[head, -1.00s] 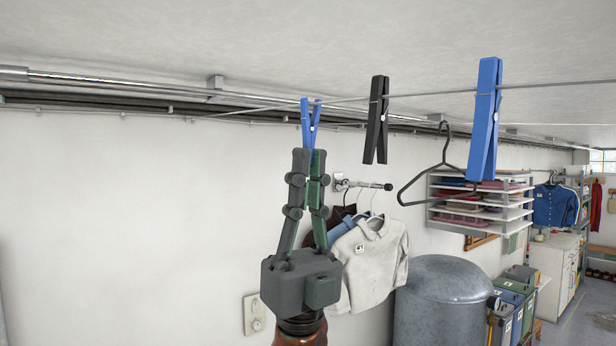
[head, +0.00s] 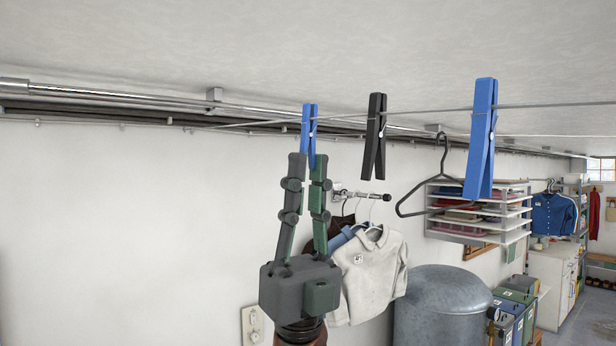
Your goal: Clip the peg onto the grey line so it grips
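The blue peg (head: 308,122) stands upright at the grey line (head: 430,109). Its upper jaws are closed together where the line passes, and its lower legs are spread. My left gripper (head: 308,160) is just below, its two fingers apart on either side of the peg's lower legs. The gripper looks open; whether a finger still touches a leg is hard to tell. My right gripper is not in view.
A black peg (head: 374,140) and a larger-looking blue peg (head: 481,140) hang on the line to the right. A black hanger (head: 420,195), shirts (head: 368,270) and a grey tank (head: 440,310) are beyond. The wall at left is bare.

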